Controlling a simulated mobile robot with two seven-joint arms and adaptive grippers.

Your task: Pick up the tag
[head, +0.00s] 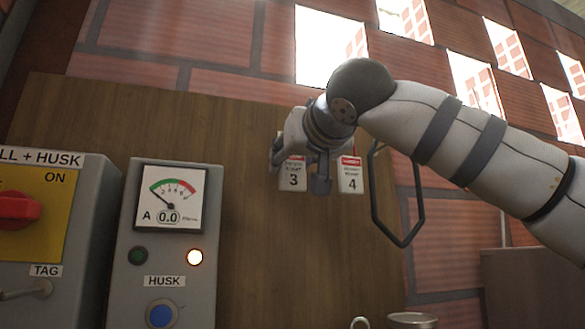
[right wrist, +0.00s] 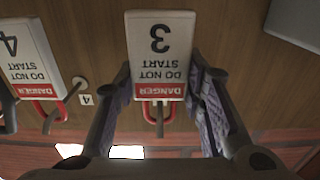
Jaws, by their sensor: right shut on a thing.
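The white tag marked 3 (head: 292,178) with a red DANGER band is in front of the brown wooden board. In the right wrist view the tag (right wrist: 160,50) appears upside down, between my fingers, with a red loop at a peg below it. My right gripper (head: 298,168) is shut on this tag, one finger at each side. A second tag marked 4 (head: 350,178) hangs just to the right; it also shows at the left of the right wrist view (right wrist: 30,58), with its red loop at a peg. My left gripper is not in view.
A grey HUSK panel (head: 130,270) with a meter, lamps and a blue knob stands left. Left of it is a box (head: 75,190) with a red switch and a TAG label. A dark loop handle (head: 388,236) is right. A metal cup (head: 413,320) is low.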

